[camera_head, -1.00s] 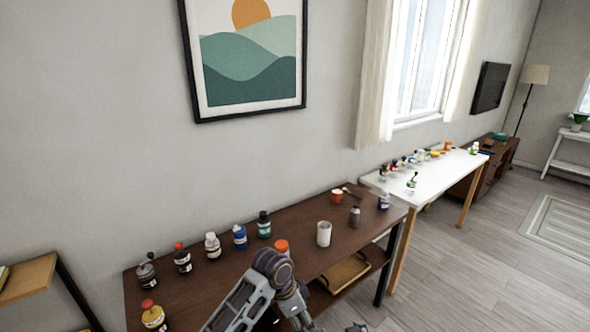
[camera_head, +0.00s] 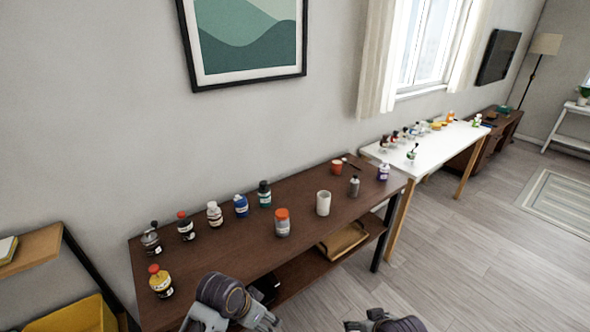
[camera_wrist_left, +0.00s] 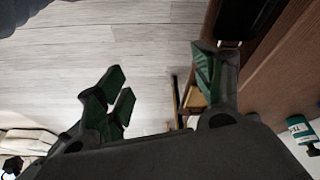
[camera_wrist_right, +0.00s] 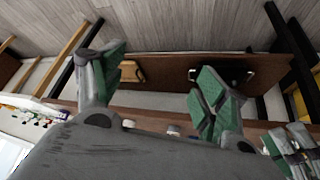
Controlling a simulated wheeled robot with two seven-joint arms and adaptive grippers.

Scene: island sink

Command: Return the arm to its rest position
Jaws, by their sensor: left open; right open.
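My left arm (camera_head: 225,298) shows at the lower edge of the head view, in front of the brown table. My left gripper (camera_wrist_left: 160,88) is open and empty in the left wrist view, with its green-padded fingers apart over floor and the table's edge. My right arm (camera_head: 385,322) shows only in part at the bottom of the head view. My right gripper (camera_wrist_right: 158,82) is open and empty in the right wrist view, its fingers apart in front of the brown table's lower shelf. The fingertips of both grippers are out of sight in the head view.
The brown table (camera_head: 255,245) holds several bottles, a white cup (camera_head: 323,203) and an orange-lidded jar (camera_head: 282,222). A tray (camera_head: 343,242) lies on its lower shelf. A white table (camera_head: 433,145) stands beyond. A yellow bin (camera_head: 75,318) is at lower left. Floor (camera_head: 450,270) on the right is clear.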

